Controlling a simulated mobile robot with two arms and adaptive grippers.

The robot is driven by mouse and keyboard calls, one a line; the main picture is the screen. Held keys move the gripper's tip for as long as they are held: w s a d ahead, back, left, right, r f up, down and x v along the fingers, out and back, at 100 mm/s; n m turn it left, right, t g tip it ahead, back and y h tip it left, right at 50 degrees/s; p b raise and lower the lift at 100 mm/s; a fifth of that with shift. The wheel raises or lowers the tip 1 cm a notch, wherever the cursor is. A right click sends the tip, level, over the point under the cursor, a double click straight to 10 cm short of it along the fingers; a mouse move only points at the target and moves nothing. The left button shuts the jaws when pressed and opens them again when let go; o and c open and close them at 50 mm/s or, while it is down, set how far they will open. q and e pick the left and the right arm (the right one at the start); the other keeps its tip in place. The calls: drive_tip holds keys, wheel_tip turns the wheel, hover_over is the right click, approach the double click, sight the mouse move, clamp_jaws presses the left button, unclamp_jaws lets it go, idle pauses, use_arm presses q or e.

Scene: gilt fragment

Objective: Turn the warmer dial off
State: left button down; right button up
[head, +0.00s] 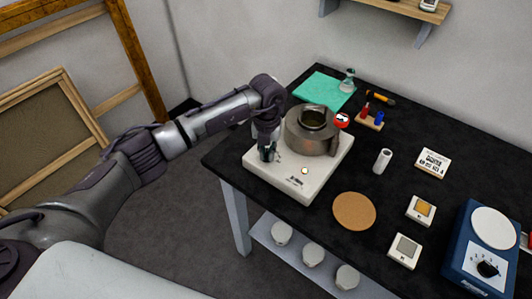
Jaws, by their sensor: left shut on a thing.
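The warmer (318,184) is a white, flat-topped unit on the black table, with small dark lettering that I cannot read. A small lit orange-white spot (304,170) shows on its front part. A metal pot (304,139) with a dark opening stands on it. My left gripper (267,154) points down at the warmer's front left part, beside the pot. It is shut on what looks like the warmer dial, which the fingers hide. The dial's setting cannot be read. My right gripper is not in view.
Right of the warmer are a cork disc (354,211), a white cylinder (382,161) and a blue device (482,249) with its own black knob. A green mat (323,91) with a flask (347,81) lies behind. White jars (313,254) stand on the lower shelf.

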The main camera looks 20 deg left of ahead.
use_arm(q)
drive_tip(key=n, duration=0.4)
drive_tip(key=shift+w+d+n+b, duration=0.15)
drive_tip(key=shift+n+b, duration=0.15)
drive_tip(key=n, duration=0.4)
drive_tip(key=shift+w+d+n, duration=0.1)
drive_tip(key=shift+d+n, duration=0.05)
drive_tip(key=shift+n, duration=0.25)
drive_tip(key=c, duration=1.2)
unclamp_jaws()
wheel_tip(320, 180, up, 12)
